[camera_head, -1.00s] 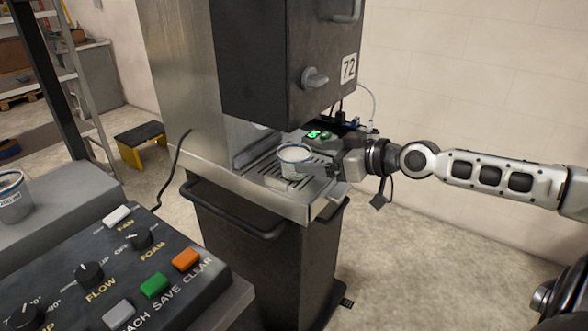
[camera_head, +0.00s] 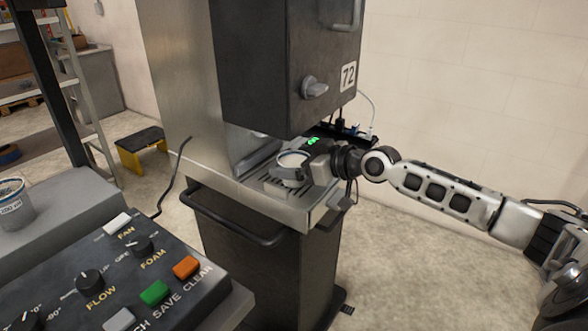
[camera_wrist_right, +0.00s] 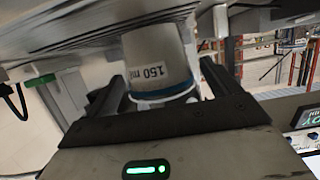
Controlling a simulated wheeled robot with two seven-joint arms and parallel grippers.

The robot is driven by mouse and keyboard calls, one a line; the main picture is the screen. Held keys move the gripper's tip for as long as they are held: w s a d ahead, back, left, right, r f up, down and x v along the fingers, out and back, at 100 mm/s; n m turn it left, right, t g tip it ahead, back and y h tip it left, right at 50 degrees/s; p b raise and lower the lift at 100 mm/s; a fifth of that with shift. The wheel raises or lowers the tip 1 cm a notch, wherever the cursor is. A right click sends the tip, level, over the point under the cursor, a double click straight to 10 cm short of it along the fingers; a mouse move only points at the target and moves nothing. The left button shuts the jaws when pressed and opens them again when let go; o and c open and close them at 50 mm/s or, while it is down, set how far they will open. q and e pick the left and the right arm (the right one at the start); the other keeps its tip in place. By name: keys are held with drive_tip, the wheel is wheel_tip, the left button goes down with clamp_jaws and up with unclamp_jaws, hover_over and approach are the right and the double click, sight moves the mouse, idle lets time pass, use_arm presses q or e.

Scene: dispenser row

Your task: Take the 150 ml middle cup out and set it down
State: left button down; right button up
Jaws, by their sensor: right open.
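The 150 ml cup (camera_head: 291,160) is a clear cup with a blue rim. It stands on the slotted drip tray (camera_head: 262,186) under the dark dispenser head. In the right wrist view the cup (camera_wrist_right: 157,58) shows its "150 ml" label between two dark fingers. My right gripper (camera_head: 297,173) reaches in from the right with its open fingers on either side of the cup. I cannot tell whether either finger touches it. My left gripper is not in view.
The dispenser head (camera_head: 285,65), marked 72, hangs close above the cup and gripper. A control panel (camera_head: 130,270) with knobs and buttons fills the front left. Another cup (camera_head: 12,207) stands on a grey surface at the left edge. A yellow-legged stool (camera_head: 140,142) stands behind.

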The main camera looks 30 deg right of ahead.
drive_tip(key=shift+w+a+f, duration=0.1)
drive_tip(key=shift+w, duration=0.15)
drive_tip(key=c, duration=1.1)
drive_tip(key=shift+c, duration=0.7)
